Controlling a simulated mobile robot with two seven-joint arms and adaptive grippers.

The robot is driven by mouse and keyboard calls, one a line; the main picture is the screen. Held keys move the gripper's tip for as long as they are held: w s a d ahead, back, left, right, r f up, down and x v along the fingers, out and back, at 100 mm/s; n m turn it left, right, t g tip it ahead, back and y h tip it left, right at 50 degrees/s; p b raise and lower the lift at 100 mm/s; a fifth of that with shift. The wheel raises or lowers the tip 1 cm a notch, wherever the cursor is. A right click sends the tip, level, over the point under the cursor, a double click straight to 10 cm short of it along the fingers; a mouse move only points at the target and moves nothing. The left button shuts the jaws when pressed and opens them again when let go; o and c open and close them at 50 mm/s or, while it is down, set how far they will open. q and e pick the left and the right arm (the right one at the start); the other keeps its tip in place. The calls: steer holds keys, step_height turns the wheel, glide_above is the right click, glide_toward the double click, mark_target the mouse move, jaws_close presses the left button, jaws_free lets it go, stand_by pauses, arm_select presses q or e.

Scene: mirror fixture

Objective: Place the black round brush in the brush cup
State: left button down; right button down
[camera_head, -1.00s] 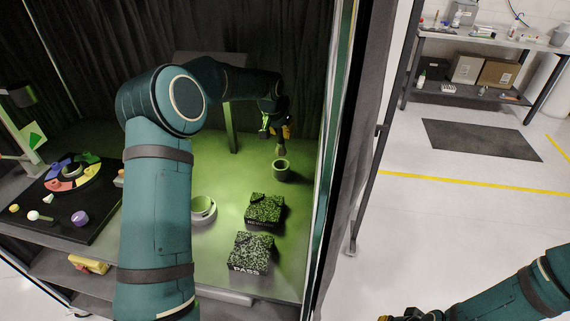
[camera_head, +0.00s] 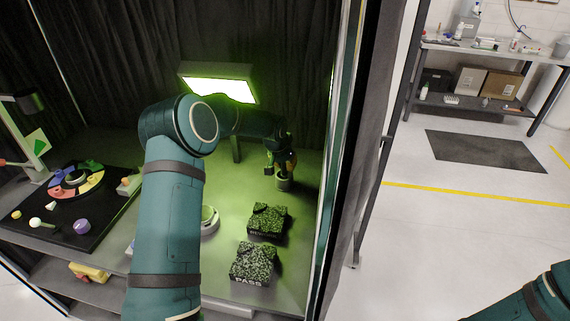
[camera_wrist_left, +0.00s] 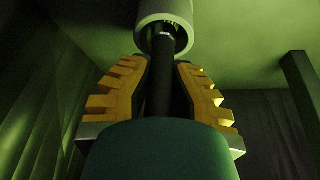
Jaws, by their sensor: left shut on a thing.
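My left gripper (camera_head: 284,164) is low over the brush cup (camera_head: 284,184), a small grey cup on the bench inside the curtained booth. In the left wrist view its yellow fingers (camera_wrist_left: 163,66) are shut on the dark handle of the black round brush (camera_wrist_left: 161,88). The brush runs into the round opening of the cup (camera_wrist_left: 165,12), so its far end is hidden inside. I cannot tell whether it touches the bottom. My right gripper is out of view; only part of that arm shows at the lower right.
A lit panel (camera_head: 218,84) stands at the back. Two speckled blocks (camera_head: 267,221) (camera_head: 253,263), one marked PASS, and a round white dish (camera_head: 209,220) lie nearer me. A black board (camera_head: 77,215) with coloured pieces is at the left. The booth's frame is close to the cup's right.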

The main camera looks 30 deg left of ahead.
arm_select(q)
steer(key=c, duration=1.1)
jaws_free()
steer(key=shift+f, duration=0.15)
steer(key=shift+o, duration=0.2)
steer(key=shift+r, duration=0.55)
steer(key=v, duration=1.1)
steer(key=shift+p, duration=0.35)
steer(key=shift+s+r, duration=0.1)
steer(key=shift+s, duration=0.05)
